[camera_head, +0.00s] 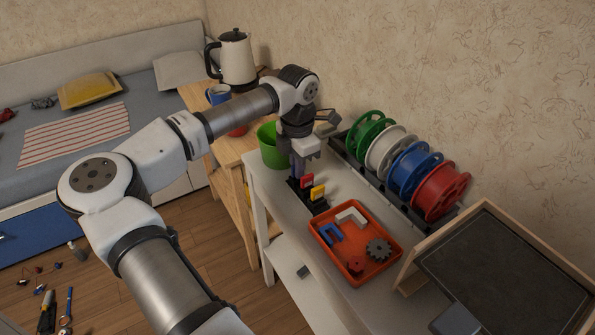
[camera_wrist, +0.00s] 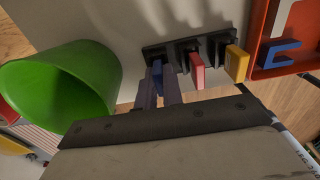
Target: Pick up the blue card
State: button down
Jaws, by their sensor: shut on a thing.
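The blue card (camera_wrist: 157,74) stands in the first slot of a black holder (camera_wrist: 216,47) in the wrist view. My gripper (camera_wrist: 158,88) is shut on it, with one finger on each side. The card appears to be still in its slot. In the head view my gripper (camera_head: 298,172) points down at the far end of the holder and mostly hides the blue card. A red card (camera_wrist: 197,72) and a yellow card (camera_wrist: 237,63) stand in the other slots, beside my fingers.
A green cup (camera_wrist: 60,95) stands close to my gripper. An orange tray (camera_head: 377,268) with blue, white, grey and red parts lies nearer on the white table. A rack of coloured spools (camera_head: 413,168) runs along the wall. A framed dark board (camera_head: 505,270) is at the right.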

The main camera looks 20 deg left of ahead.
notch_tip(320, 180, up, 20)
jog(key=b, duration=0.1)
dwell(0.4)
jog(key=shift+s, duration=0.15)
